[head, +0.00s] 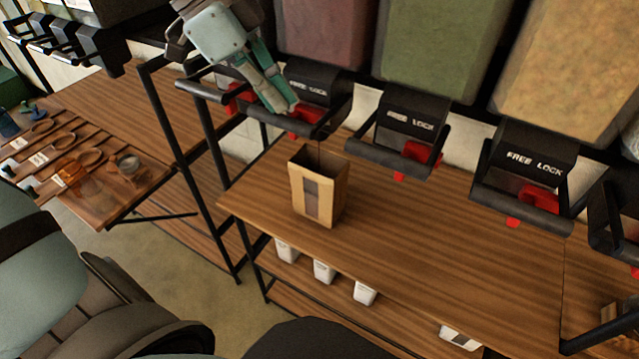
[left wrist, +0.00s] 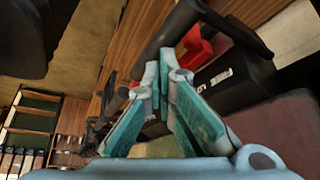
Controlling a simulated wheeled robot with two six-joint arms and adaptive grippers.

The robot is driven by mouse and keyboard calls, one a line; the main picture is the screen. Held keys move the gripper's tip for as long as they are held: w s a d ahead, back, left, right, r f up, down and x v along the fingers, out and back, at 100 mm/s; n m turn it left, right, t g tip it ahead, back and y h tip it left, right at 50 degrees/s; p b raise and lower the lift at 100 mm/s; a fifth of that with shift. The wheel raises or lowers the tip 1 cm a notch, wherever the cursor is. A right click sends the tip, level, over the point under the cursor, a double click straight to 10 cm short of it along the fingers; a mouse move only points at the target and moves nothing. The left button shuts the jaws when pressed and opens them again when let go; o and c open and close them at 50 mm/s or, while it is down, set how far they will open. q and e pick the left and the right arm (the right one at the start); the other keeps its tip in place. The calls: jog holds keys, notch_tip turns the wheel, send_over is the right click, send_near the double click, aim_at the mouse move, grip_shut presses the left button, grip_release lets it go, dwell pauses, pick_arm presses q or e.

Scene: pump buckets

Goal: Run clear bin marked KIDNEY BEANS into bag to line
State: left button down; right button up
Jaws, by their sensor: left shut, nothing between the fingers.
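A clear bin with dark red contents (head: 322,32) hangs at the top; no KIDNEY BEANS label is readable in these views. Below it is its black dispenser marked FREE LOCK (head: 318,88), with a black bar handle and a red part. An open brown paper bag (head: 331,200) with a dark front window stands upright on the wooden shelf under this dispenser. Its fill level is hidden. My left gripper (head: 290,108) is shut and empty at the dispenser's handle. In the left wrist view its fingertips (left wrist: 165,62) are close to the black bar (left wrist: 180,28); contact is unclear. My right gripper is not in view.
Bins with green (head: 430,50) and tan (head: 555,65) contents hang to the right over similar dispensers. White containers (head: 323,271) stand on the lower shelf. A side table (head: 125,180) with scoops is at the left. The wooden shelf (head: 420,230) right of the bag is clear.

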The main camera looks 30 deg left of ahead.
pick_arm(q)
notch_tip(320, 180, up, 3)
jog(key=shift+f+p, duration=0.1)
jog(key=shift+p, duration=0.3)
jog(key=shift+s+f, duration=0.15)
jog(key=shift+f, duration=0.1)
notch_tip(320, 180, up, 5)
jog(key=p, duration=0.3)
jog(key=shift+p, duration=0.4)
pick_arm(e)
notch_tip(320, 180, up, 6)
